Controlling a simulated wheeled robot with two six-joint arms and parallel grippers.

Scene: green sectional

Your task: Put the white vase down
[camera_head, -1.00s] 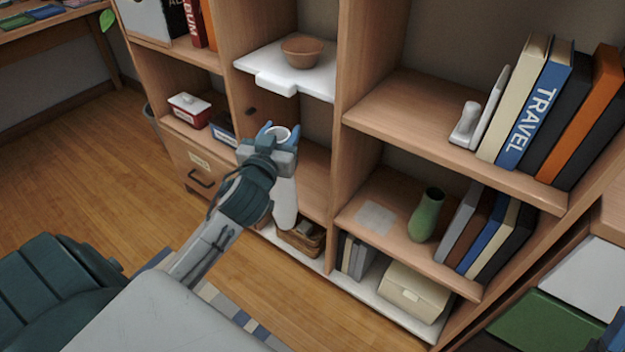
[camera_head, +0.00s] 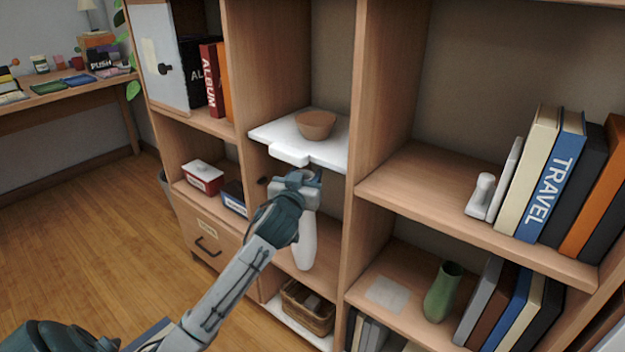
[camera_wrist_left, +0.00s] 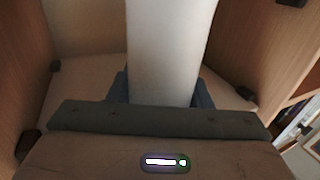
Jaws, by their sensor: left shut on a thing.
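The white vase (camera_head: 306,245) is upright in the middle compartment of the shelf unit, under the white shelf board, in the head view. My left gripper (camera_head: 308,178) is shut on the vase near its top, which the gripper and board partly hide. In the left wrist view the pale vase (camera_wrist_left: 168,50) stands between the blue fingertips (camera_wrist_left: 160,88). The vase's lower end is over the wooden shelf floor (camera_head: 323,281); I cannot tell whether it touches. My right gripper is not in view.
A white board (camera_head: 262,132) with a brown bowl (camera_head: 316,125) juts out just above my gripper. Wooden uprights (camera_head: 357,180) flank the compartment. A green vase (camera_head: 443,293) stands beside a pale square patch (camera_head: 387,295) to the right. A basket (camera_head: 307,308) sits below.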

